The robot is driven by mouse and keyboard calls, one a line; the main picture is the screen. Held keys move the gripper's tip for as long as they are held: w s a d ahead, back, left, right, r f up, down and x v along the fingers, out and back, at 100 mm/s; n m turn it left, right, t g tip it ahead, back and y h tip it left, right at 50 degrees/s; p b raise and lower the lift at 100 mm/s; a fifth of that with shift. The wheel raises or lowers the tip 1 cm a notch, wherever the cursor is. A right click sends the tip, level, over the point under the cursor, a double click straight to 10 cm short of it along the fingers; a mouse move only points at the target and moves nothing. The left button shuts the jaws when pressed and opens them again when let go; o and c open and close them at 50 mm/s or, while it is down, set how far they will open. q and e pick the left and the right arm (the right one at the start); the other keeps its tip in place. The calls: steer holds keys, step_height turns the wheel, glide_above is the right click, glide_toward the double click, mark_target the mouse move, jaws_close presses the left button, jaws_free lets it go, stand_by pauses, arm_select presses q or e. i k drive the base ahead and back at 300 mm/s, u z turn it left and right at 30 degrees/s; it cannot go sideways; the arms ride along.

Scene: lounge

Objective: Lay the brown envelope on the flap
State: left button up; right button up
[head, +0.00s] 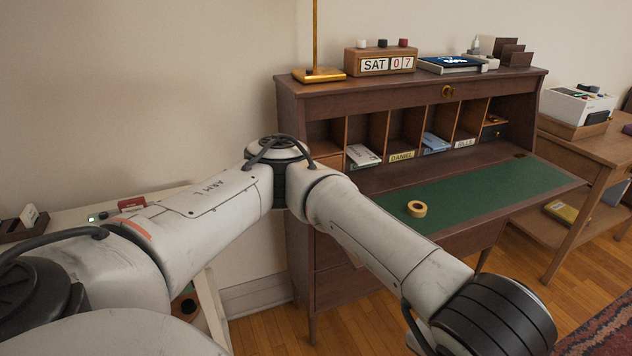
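The desk's fold-down flap (490,190) is open and level, with a green inlay and a wooden border. A roll of yellow tape (417,208) lies on its left part; the rest of the visible green surface is bare. I cannot make out a brown envelope in this view. My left arm reaches in from the left and crosses in front of the desk, hiding the flap's near left part. Its wrist is at the bottom right, and its gripper does not show. My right gripper is out of view.
Pigeonholes (395,120) behind the flap hold white-green papers (362,156) and blue envelopes (435,143); labels read DANIEL and BILLS. A calendar block (380,61) and a brass lamp base (319,75) stand on top. A side table (560,150) stands right.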

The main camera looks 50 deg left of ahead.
mark_target(483, 191)
steer(key=k, duration=0.35)
steer(key=u, duration=2.45)
steer(key=i, duration=1)
